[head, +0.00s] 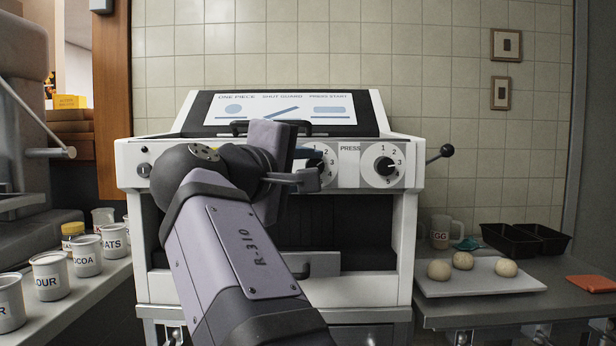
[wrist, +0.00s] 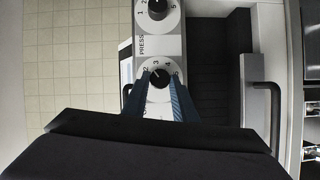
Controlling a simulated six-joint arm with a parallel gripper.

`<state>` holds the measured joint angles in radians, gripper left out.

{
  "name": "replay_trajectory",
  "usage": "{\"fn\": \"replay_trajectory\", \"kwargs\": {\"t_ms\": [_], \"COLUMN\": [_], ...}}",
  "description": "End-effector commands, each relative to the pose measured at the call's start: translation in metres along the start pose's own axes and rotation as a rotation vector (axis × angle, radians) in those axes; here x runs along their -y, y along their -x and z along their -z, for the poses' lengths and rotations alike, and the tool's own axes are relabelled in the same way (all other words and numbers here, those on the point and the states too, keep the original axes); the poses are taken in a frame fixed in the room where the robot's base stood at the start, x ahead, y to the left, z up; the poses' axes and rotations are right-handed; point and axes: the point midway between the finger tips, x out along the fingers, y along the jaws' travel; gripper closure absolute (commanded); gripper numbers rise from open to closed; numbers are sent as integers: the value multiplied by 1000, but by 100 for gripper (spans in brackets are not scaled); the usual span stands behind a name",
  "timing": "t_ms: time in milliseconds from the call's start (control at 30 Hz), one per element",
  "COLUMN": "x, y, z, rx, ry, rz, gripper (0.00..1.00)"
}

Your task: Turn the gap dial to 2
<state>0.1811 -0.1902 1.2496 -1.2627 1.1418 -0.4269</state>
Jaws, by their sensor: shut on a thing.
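The gap dial (head: 329,161) is the left of two numbered dials on the white press front. In the head view my gripper (head: 318,176) covers much of it. In the wrist view the gap dial (wrist: 157,98) lies between my two blue fingers, and my gripper (wrist: 160,79) is shut on its dark knob (wrist: 158,80). The numbers 2 to 5 show around the knob's far side. A small light mark on the knob seems to point between 2 and 3; it is too small to be sure.
The press dial (head: 384,165) is just right of the gap dial. A black-knobbed lever (head: 440,153) sticks out at the machine's right side. A tray (head: 480,285) with dough balls stands right, and labelled canisters (head: 86,256) stand left.

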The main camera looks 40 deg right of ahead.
Motion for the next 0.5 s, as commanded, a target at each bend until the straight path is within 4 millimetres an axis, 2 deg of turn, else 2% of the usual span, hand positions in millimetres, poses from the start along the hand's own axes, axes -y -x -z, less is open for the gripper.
{"fn": "replay_trajectory", "kwargs": {"t_ms": [200,500], "x": [5,4], "y": [0,0], "z": [-1,-1], "rx": [-5,-9], "ry": [127,215], "rz": [-61,-102], "gripper": [97,97]}}
